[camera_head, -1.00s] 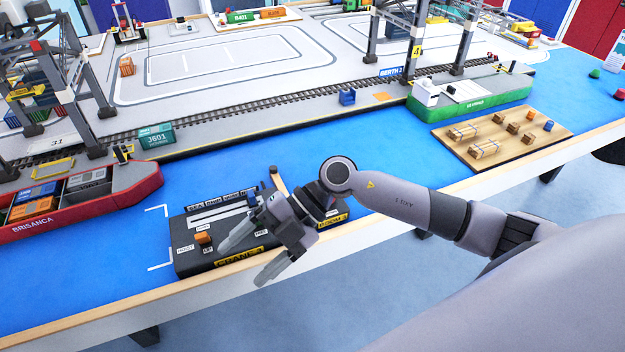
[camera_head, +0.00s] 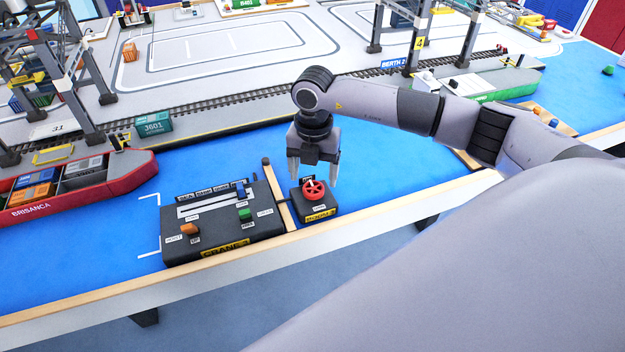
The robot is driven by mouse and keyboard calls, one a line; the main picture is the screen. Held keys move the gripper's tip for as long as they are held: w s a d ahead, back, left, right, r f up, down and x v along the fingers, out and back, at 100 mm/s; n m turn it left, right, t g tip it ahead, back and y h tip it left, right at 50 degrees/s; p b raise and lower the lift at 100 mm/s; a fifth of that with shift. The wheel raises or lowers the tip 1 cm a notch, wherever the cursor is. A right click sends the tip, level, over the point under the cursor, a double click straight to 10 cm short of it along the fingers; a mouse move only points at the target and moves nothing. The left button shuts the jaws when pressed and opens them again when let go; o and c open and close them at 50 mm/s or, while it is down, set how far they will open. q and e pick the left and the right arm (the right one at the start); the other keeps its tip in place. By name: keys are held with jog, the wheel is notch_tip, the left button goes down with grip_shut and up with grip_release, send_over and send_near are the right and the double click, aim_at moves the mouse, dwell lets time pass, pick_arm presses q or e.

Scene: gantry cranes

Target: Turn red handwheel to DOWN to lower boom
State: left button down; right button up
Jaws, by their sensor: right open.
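The red handwheel (camera_head: 314,190) sits on top of a small black box (camera_head: 318,212) with a yellow label on its front, near the table's front edge. My right gripper (camera_head: 314,176) points down just above and behind the wheel. Its fingers are spread apart, one to each side of the wheel as seen from the head, and nothing is held between them. I cannot tell whether the fingers touch the wheel. The wheel's small label text is too small to read. My left gripper is not in view.
Left of the wheel box stands the black crane control box (camera_head: 215,235) with orange, green and blue knobs. A wooden stick (camera_head: 278,195) with a dark tip lies between the boxes. A red ship (camera_head: 110,190) lies at left. Blue table surface right of the wheel is clear.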

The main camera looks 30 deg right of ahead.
aim_at(314, 187)
jog(key=shift+f, duration=1.75)
jog(key=c, duration=1.1)
jog(key=shift+o, duration=0.3)
